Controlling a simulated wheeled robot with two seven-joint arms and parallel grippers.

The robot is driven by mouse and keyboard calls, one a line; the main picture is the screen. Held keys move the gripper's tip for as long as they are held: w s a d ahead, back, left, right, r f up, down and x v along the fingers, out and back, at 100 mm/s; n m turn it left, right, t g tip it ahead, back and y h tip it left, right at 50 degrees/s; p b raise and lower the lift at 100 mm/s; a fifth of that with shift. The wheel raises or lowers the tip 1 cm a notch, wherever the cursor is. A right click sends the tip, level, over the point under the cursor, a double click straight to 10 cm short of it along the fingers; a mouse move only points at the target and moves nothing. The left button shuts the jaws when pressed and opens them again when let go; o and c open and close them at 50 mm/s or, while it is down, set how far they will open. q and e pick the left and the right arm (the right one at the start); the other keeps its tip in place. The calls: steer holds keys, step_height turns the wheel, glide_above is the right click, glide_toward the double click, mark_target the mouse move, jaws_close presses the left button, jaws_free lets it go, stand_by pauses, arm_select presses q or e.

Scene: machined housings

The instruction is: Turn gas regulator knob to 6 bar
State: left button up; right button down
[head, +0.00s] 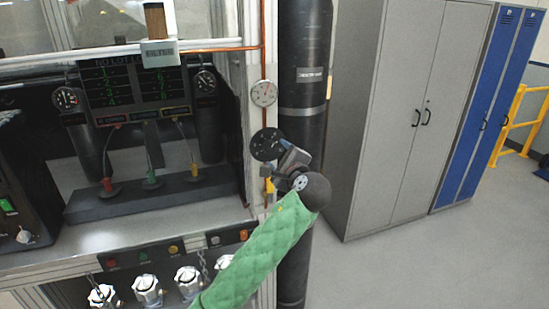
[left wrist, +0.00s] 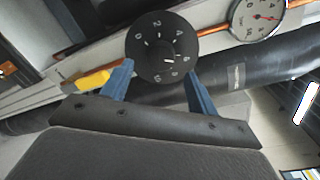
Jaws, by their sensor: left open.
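The gas regulator knob (head: 267,144) is a round black dial on the copper pipe, partly hidden by my left gripper in the head view. In the left wrist view the knob (left wrist: 158,43) faces me, with white numerals around its face and short white marks. I cannot tell surely which number it is set to. My left gripper (head: 287,152) is at the knob's lower right in the head view. Its two blue fingers (left wrist: 160,68) are spread apart, with tips near the knob's two lower sides; contact is unclear. My right gripper is not in view.
A round white gauge (head: 263,93) with a red needle is above the knob. A yellow handle (left wrist: 91,79) is beside the left finger. A dark vertical pipe (head: 303,55) stands behind. Grey cabinets (head: 405,110) are at right, with open floor before them.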

arm_select(q)
steer(key=s+a+f+n+g+h+b, duration=0.1)
steer(key=s+a+f+n+g+b, duration=0.15)
steer(key=f, duration=1.65)
steer(key=s+a+f+n+g+h+b, duration=0.2)
steer(key=s+a+f+g, duration=0.1)
steer(key=f, duration=1.7)
steer(key=s+a+f+n+g+h+b, duration=0.1)
steer(key=s+a+f+n+g+b, duration=0.15)
steer(key=f, duration=1.65)
steer(key=s+a+f+n+g+b, duration=0.1)
steer(key=s+a+f+n, duration=0.3)
steer(key=s+f, duration=0.9)
steer(key=s+a+f+n+g+h+b, duration=0.1)
steer(key=s+a+f+n+g, duration=0.2)
steer(key=s+f, duration=1.1)
steer(key=s+a+f+n+g+h+b, duration=0.1)
steer(key=s+a+f+n, duration=0.3)
steer(key=s+f, duration=1)
steer(key=s+a+g+b, duration=0.1)
steer(key=a, duration=0.2)
steer(key=shift+s+n, duration=0.3)
steer(key=shift+s, duration=0.1)
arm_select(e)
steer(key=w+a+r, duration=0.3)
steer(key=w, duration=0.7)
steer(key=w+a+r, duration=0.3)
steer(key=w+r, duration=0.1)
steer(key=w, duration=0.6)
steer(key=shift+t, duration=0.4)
